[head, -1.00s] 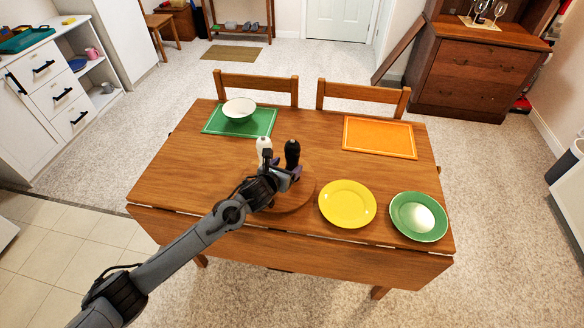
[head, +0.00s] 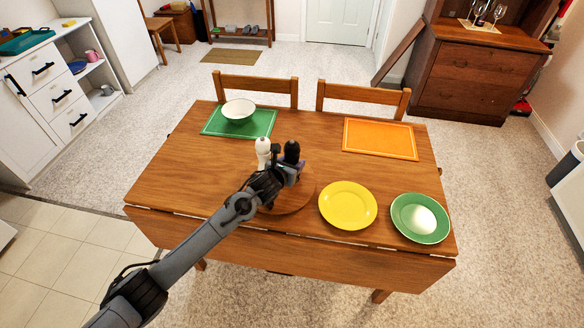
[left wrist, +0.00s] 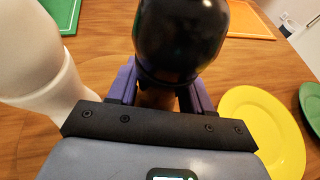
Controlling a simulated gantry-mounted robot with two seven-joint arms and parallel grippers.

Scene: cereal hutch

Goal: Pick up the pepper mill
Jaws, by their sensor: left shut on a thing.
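The black mill (head: 292,150) stands upright on the round wooden board (head: 302,199) at the middle of the table. In the left wrist view its glossy black top (left wrist: 181,40) fills the upper middle. My left gripper (head: 285,170) is shut on the black mill below its top, with one purple finger on each side. The white mill (head: 263,150) stands just left of it and also shows at the left of the left wrist view (left wrist: 38,60). I cannot tell which mill holds pepper. The lower part of the black mill is mostly hidden by my gripper. My right gripper is not in view.
A yellow plate (head: 348,206) and a green plate (head: 420,218) lie to the right. A white bowl (head: 238,110) sits on the green placemat (head: 263,124) at the back left. An orange placemat (head: 380,138) lies at the back right. Two chairs stand behind the table.

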